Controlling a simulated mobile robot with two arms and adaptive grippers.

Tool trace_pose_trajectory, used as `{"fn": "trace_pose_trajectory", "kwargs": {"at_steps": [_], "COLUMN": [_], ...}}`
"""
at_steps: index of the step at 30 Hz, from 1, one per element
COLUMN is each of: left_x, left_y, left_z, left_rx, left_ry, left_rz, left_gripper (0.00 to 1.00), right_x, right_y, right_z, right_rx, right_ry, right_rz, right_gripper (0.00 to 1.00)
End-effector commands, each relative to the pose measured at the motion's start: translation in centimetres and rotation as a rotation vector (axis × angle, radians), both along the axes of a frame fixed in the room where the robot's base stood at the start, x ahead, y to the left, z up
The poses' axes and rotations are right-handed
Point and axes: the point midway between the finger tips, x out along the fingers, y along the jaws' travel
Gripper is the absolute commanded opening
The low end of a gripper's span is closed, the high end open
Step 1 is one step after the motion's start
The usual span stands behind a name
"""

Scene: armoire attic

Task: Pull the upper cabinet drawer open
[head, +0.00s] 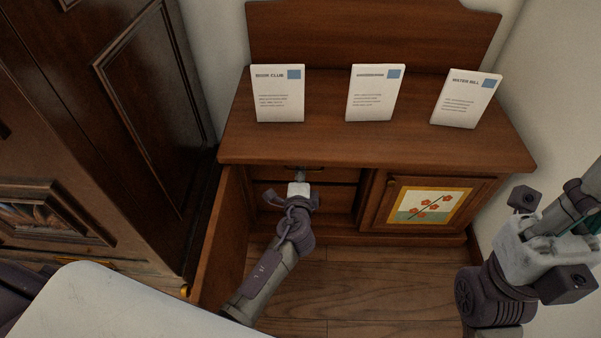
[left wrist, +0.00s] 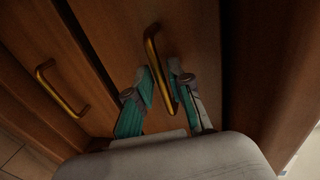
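The wooden cabinet (head: 400,150) has its left door (head: 222,240) swung open, showing two drawers stacked inside. The upper drawer (head: 335,175) looks closed, with a handle under the cabinet top. My left gripper (head: 299,176) reaches into the opening in front of it and partly hides it. In the left wrist view, the brass handle (left wrist: 157,62) runs between the two fingers (left wrist: 161,78), with a small gap visible; the fingers do not look clamped. My right gripper (head: 575,235) is at the right edge, away from the cabinet; its fingers are mostly hidden.
A second brass handle (left wrist: 62,88) shows on the neighbouring drawer. Three white cards (head: 278,94) stand on the cabinet top. The right door with a flower picture (head: 433,205) is shut. A dark armoire (head: 130,120) stands close at left. Wooden floor (head: 365,285) is clear in front.

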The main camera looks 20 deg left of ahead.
Motion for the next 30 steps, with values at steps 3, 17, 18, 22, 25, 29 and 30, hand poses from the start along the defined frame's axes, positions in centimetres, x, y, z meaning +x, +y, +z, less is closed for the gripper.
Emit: {"fn": "trace_pose_trajectory", "kwargs": {"at_steps": [3, 17, 18, 22, 25, 29, 30], "left_x": [0.92, 1.18, 1.18, 1.18, 1.18, 1.15, 1.1], "left_y": [0.31, 0.39, 0.38, 0.37, 0.37, 0.35, 0.33], "left_z": [-0.26, -0.26, -0.26, -0.26, -0.26, -0.28, -0.29], "left_rx": [0.0, -0.001, -0.001, -0.001, -0.001, -0.001, -0.001], "left_ry": [-0.001, 0.0, 0.0, 0.0, 0.001, 0.001, 0.001], "left_rz": [0.001, 0.001, 0.001, 0.0, 0.0, 0.0, 0.0], "left_gripper": [0.2, 0.0, 0.0, 0.0, 0.0, 0.0, 0.0], "right_x": [0.04, 0.08, 0.08, 0.06, 0.05, 0.04, 0.04], "right_y": [0.04, 0.08, 0.08, 0.06, 0.06, 0.06, 0.06], "right_z": [0.07, 0.23, 0.23, 0.23, 0.22, 0.22, 0.22], "right_rx": [-0.001, -0.002, -0.002, -0.002, -0.002, -0.002, -0.002], "right_ry": [-0.009, -0.011, -0.011, -0.011, -0.012, -0.012, -0.012], "right_rz": [0.0, 0.0, 0.0, 0.0, 0.0, 0.0, 0.0], "right_gripper": [0.0, 0.0, 0.0, 0.0, 0.0, 0.0, 0.0]}}
